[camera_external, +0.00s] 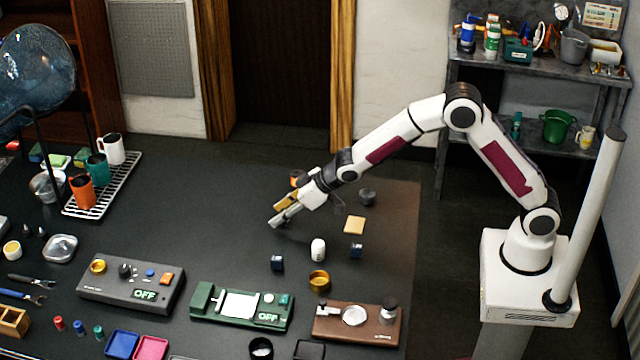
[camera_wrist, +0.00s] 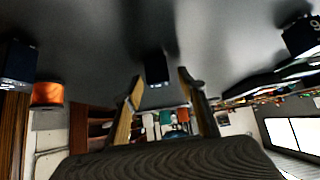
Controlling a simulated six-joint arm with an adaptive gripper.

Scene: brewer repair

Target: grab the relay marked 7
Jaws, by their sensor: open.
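Small dark relay-like blocks stand on the dark table. In the external view one dark block (camera_external: 277,263) is below my gripper and another (camera_external: 357,251) is to its lower right. My gripper (camera_external: 277,220) is open and empty, tilted down to the left above the table. In the wrist view a dark block (camera_wrist: 157,68) shows between the two fingers of my gripper (camera_wrist: 162,80), apart from them. Other dark blocks show at the left (camera_wrist: 18,62) and upper right (camera_wrist: 300,35); the right one bears a pale, partly cut-off mark. I cannot read a 7 on any block.
A grey panel (camera_external: 130,285) and a green device (camera_external: 241,306) lie in front.

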